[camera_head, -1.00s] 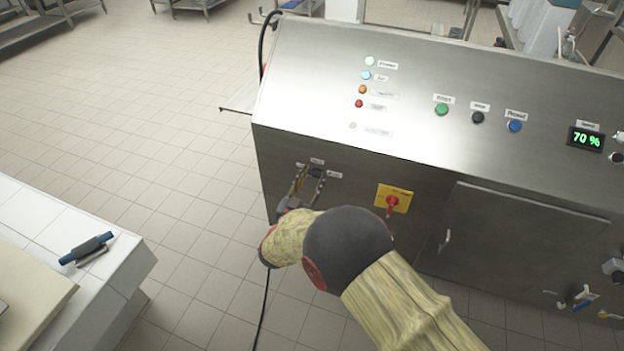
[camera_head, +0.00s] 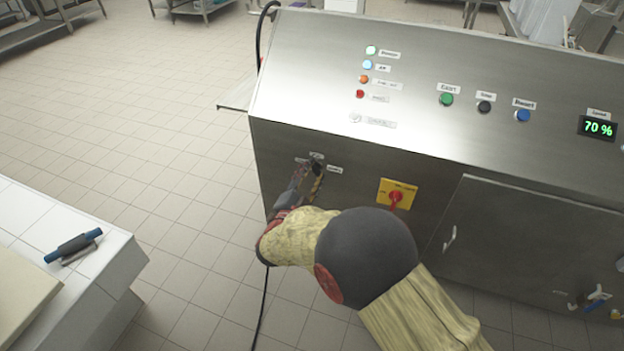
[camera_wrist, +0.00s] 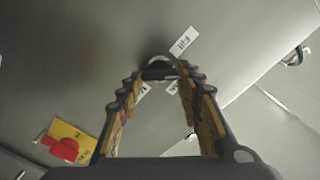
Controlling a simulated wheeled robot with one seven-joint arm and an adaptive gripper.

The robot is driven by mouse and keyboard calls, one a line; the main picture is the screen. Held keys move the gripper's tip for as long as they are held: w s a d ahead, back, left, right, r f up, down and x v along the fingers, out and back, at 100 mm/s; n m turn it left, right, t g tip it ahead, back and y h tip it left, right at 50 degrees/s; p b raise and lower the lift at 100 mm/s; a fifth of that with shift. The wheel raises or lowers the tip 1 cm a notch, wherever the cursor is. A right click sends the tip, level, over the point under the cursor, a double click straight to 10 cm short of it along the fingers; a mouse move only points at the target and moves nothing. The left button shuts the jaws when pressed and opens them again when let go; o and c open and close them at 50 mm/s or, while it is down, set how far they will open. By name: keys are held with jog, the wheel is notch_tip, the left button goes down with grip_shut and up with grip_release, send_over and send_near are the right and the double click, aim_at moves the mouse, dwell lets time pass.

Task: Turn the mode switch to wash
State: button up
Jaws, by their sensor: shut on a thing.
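The mode switch is a small dark knob (camera_head: 317,158) on the front of the steel machine, with small white labels around it. In the wrist view the knob (camera_wrist: 158,70) lies between the fingertips. My gripper (camera_head: 312,174) is shut on it; in the wrist view its yellow-padded fingers (camera_wrist: 158,84) reach to both sides of the knob. One label (camera_wrist: 183,41) reads "Fill"; two others are partly hidden by the fingers and knob. I cannot read a "wash" label or tell which one the knob points to.
A red rotary switch on a yellow plate (camera_head: 397,194) is right of my gripper, near my arm. A door with a handle (camera_head: 450,238) is further right. Above are lamps, buttons and a "70 %" display (camera_head: 597,128). A white tiled counter (camera_head: 110,248) stands lower left.

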jog(key=m+b, duration=0.1)
jog(key=m, duration=0.3)
jog(key=shift+f+m, duration=0.1)
jog(key=shift+m, duration=0.2)
jog(key=shift+d+f+m, duration=0.1)
jog(key=shift+m, duration=1.8)
jog(key=o, duration=1.2)
jog(key=shift+c, duration=0.2)
jog(key=shift+s, duration=0.15)
jog(key=v, duration=1.2)
